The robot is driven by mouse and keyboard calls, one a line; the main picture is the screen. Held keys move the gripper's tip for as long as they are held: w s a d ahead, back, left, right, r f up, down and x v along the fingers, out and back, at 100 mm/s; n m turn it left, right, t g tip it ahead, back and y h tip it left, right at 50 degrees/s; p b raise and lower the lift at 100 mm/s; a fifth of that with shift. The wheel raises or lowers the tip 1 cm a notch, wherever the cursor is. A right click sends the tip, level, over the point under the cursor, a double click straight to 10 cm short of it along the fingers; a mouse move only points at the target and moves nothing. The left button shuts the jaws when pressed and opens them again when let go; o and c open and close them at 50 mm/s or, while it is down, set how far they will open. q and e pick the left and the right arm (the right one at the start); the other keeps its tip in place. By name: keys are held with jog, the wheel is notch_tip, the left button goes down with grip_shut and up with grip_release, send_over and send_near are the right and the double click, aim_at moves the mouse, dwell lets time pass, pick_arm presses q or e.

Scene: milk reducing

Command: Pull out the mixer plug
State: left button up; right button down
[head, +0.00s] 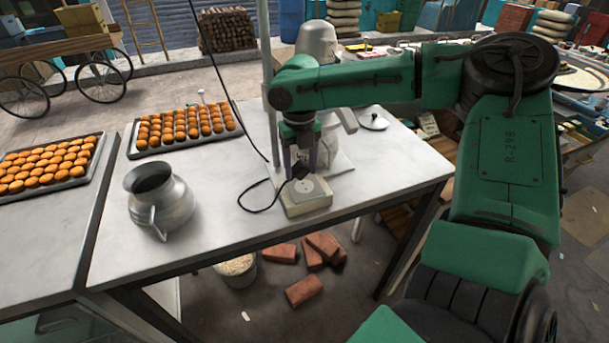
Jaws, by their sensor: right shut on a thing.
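My right gripper (300,165) points down over the table, just above the back edge of a small white socket box (307,203). It is shut on the black mixer plug (301,171), which sits between the fingertips. A black cord (262,210) leaves the plug and loops to the left on the tabletop. I cannot tell whether the plug's pins are in the box or just clear of it. The grey mixer (317,38) stands behind, partly hidden by my right arm. My left gripper is not in view.
A metal jug (161,202) stands left on the white table (225,225). Trays of orange sweets (140,148) lie at the back left. A thin pole (267,75) rises close to the gripper. A round lid (373,119) lies to the right. Bricks (304,290) lie below.

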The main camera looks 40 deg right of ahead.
jog(key=shift+r, duration=1.35)
